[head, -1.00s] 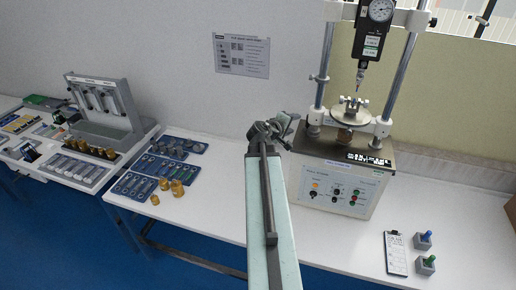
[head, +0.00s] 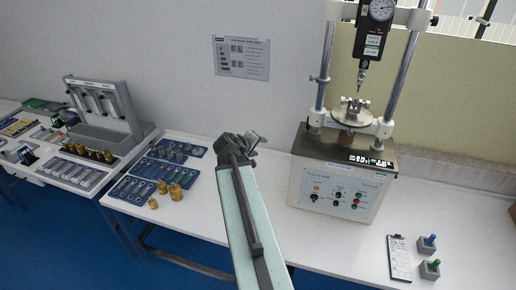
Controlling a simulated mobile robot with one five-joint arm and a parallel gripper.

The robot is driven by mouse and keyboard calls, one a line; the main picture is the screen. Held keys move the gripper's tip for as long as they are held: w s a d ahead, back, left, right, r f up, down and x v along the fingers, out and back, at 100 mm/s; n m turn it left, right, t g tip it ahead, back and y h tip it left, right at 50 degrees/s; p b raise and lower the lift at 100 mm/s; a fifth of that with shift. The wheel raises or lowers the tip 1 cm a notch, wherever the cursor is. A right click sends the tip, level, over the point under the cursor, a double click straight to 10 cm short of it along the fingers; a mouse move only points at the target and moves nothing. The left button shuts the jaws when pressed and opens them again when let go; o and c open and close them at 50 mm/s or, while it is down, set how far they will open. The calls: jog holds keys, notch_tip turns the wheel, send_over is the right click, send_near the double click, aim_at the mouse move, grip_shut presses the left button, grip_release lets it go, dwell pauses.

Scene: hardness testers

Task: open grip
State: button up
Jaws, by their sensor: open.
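My gripper (head: 253,141) is at the far end of my arm, in the middle of the head view. It is over the back part of the white table, between the blue trays on the left and the test stand on the right. Its jaws are open, and I see nothing held in them. My arm hides part of the table below it.
A test stand (head: 340,190) with a dial gauge (head: 381,9) stands to the right. Blue trays (head: 140,190) and brass weights (head: 176,191) lie left. A clipboard (head: 399,258) and two grey blocks (head: 427,245) are at front right. The table between is largely clear.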

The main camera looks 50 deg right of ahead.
jog(key=d+r+n+t+h+p, duration=0.2)
jog(key=d+r+n+h, duration=0.15)
jog(key=d+r, duration=0.45)
jog(key=s+d+r+g+h+p, duration=0.1)
jog(key=s+d+r, duration=0.25)
jog(key=s, duration=0.35)
jog(key=s+d+r+g+h+p, duration=0.1)
jog(key=s+d+r+g, duration=0.1)
jog(key=s+d, duration=0.35)
jog(key=s+d+r+g+h+p, duration=0.1)
jog(key=s+d+r+p, duration=0.2)
jog(key=s, duration=0.4)
jog(key=shift+m+y, duration=0.25)
jog(key=shift+m, duration=0.2)
jog(key=d, duration=0.2)
jog(key=d+b, duration=0.1)
jog(key=d, duration=0.2)
jog(key=d+b, duration=0.1)
jog(key=d, duration=0.1)
jog(key=shift+s+d+f, duration=0.25)
jog(key=shift+d+f, duration=0.05)
